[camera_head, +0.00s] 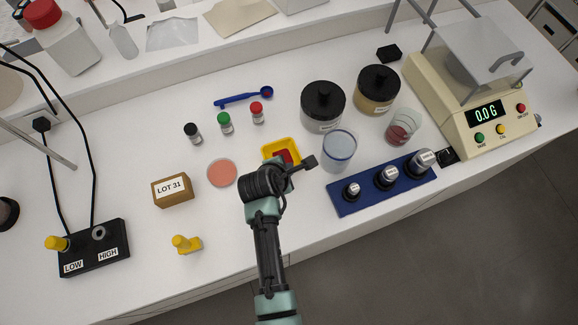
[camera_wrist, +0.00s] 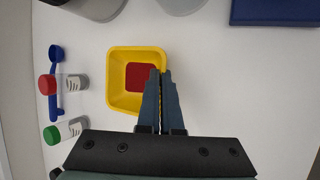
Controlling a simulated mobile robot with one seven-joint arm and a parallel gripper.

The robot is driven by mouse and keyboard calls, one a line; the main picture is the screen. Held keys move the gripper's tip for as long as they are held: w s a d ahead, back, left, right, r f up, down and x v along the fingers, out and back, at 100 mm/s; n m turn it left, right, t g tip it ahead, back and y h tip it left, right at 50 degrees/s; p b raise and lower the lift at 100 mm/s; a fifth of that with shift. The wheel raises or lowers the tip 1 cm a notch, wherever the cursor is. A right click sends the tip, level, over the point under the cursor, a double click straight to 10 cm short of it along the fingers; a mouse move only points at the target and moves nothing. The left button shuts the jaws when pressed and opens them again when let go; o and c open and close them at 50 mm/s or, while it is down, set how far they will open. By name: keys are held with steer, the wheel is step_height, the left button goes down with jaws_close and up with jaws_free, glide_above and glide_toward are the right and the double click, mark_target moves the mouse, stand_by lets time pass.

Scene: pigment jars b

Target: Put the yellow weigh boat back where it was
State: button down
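The yellow weigh boat (camera_wrist: 113,82) is a small square dish with dark red powder (camera_wrist: 139,77) in it. In the head view, the weigh boat (camera_head: 270,148) is mid-bench, partly hidden by my wrist. My gripper (camera_wrist: 162,74) has its fingers nearly together at the right wall of the boat, one inside the rim and one outside, pinching that wall. In the head view my gripper (camera_head: 291,166) is over the boat's near side. The boat looks about level; I cannot tell whether its base touches the bench.
Nearby are a pink disc (camera_head: 222,173), a clear beaker (camera_head: 340,150), lidded jars (camera_head: 323,108) and a blue block with weights (camera_head: 370,197). The balance (camera_head: 480,110) at right reads 0.0 G.

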steer(key=shift+f, duration=0.25)
steer(key=shift+f, duration=0.2)
steer(key=c, duration=1.1)
jaws_free()
